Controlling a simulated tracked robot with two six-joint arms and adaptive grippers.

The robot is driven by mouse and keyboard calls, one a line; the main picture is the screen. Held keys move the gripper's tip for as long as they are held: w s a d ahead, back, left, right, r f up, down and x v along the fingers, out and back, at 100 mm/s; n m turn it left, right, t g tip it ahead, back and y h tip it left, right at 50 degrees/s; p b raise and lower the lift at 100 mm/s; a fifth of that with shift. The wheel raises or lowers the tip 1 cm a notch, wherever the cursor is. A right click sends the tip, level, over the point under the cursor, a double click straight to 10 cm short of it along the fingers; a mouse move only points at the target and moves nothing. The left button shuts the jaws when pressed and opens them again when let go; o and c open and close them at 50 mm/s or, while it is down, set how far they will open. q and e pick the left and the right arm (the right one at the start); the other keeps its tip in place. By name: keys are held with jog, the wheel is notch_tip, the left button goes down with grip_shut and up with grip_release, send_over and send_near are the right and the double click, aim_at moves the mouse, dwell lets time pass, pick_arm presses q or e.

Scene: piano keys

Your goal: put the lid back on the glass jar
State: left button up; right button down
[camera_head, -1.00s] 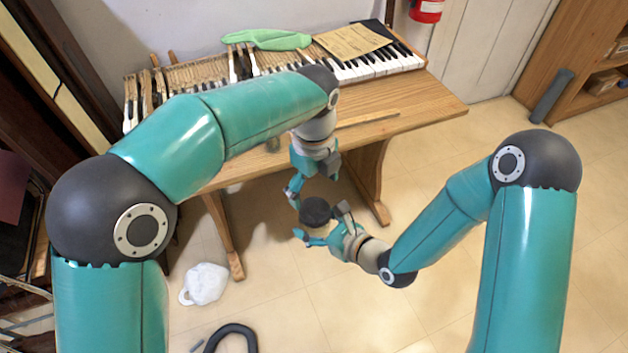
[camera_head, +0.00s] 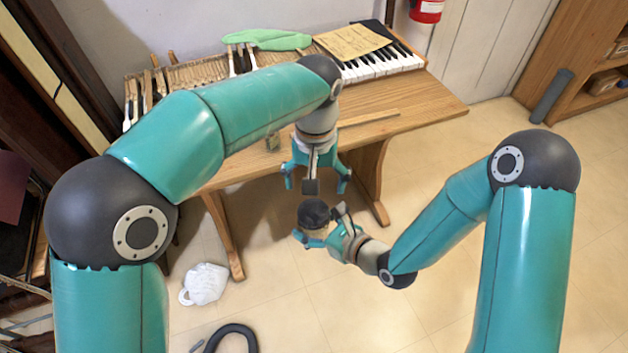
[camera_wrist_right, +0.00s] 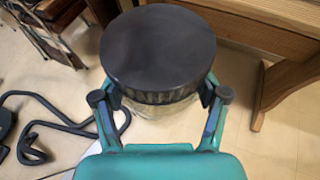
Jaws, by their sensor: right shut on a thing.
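The glass jar (camera_head: 313,234) is in my right gripper (camera_head: 318,241), below the table's front edge in the head view. The dark round lid (camera_head: 314,212) sits on top of the jar. In the right wrist view the lid (camera_wrist_right: 158,50) covers the mouth, and a strip of clear glass jar (camera_wrist_right: 165,112) shows under it. My right gripper's fingers (camera_wrist_right: 160,115) are on either side of the jar, just below the lid. My left gripper (camera_head: 316,185) is open and empty, pointing down above and slightly behind the lid, apart from it.
A white mug-like object (camera_head: 205,284) and a dark hose (camera_head: 232,338) lie on the floor.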

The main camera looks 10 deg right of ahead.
aim_at(315, 210)
pick_arm(q)
jog(key=n, duration=0.5)
jog(key=shift+a+r+n, duration=0.1)
jog(key=shift+n, duration=0.3)
jog(key=shift+s, duration=0.1)
jog(key=shift+f, duration=4.05)
